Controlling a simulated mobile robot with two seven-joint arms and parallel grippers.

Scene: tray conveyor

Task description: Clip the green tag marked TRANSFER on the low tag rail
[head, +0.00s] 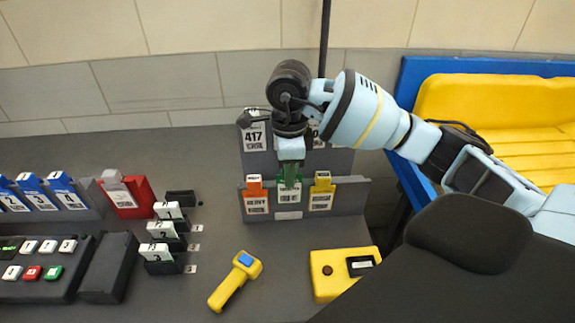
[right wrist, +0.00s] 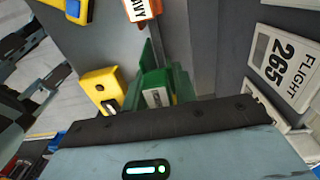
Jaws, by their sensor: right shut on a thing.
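The green tag (head: 289,190) is at the low tag rail (head: 352,200), between an orange tag (head: 256,197) and a yellow tag (head: 321,193). My right gripper (head: 290,165) points down from above and is shut on the green tag's upper part. The tag looks upright, with its white label at rail height; I cannot tell whether it is seated on the rail. In the right wrist view the green tag (right wrist: 158,90) shows beyond the dark gripper edge, its label too small to read. My left gripper is not in view.
A taller panel behind holds white cards, one reading 417 (head: 254,137). A yellow scanner (head: 236,279) and a yellow box (head: 335,284) lie in front of the rail. Blue tags (head: 37,192) and a red holder (head: 128,196) stand at left.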

